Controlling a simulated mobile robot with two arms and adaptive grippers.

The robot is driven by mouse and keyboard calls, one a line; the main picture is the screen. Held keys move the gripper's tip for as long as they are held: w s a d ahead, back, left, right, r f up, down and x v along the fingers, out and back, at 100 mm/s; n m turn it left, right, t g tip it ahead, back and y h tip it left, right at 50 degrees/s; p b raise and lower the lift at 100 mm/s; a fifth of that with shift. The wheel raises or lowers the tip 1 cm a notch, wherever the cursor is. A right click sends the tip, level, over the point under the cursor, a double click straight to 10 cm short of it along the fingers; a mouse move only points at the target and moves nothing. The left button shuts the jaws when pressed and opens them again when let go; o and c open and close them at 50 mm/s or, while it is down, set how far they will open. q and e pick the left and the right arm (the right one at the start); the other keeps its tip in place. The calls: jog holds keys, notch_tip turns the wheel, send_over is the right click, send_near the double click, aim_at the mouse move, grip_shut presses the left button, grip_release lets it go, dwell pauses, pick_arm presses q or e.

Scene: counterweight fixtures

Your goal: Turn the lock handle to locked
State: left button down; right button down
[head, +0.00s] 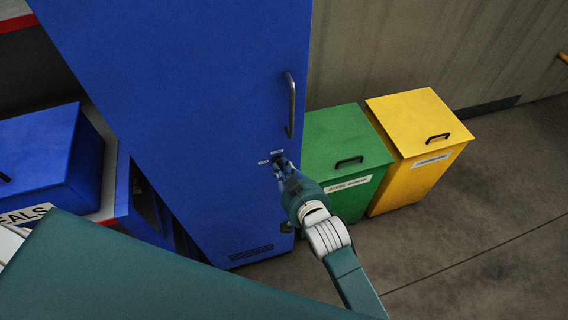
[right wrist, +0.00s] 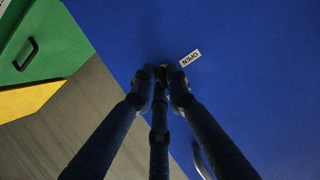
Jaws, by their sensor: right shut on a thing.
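A tall blue cabinet (head: 190,90) stands in front of me, its door closed in its frame as far as I can see. The small dark lock handle (head: 277,158) is on the door's right side, below the bar handle (head: 290,105). Two small white labels sit above and left of it; in the right wrist view one label (right wrist: 190,58) reads OPEN. My right gripper (head: 282,168) is shut on the lock handle at the door face. The fingertips (right wrist: 162,78) hide most of the handle, so its angle cannot be read. My left gripper is not in view.
A green bin (head: 345,135) and a yellow bin (head: 420,120) with black lid handles stand right of the cabinet. A blue box (head: 40,150) sits on a bench at the left. The grey floor (head: 480,220) at the right is clear.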

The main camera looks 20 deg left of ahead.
jog(key=shift+n+h, duration=0.4)
jog(key=shift+n, duration=0.1)
dwell(0.3)
jog(key=c, duration=1.7)
grip_release()
jog(key=shift+s, duration=0.1)
jog(key=v, duration=1.1)
jog(key=shift+s+d, duration=0.15)
jog(key=shift+s, duration=0.3)
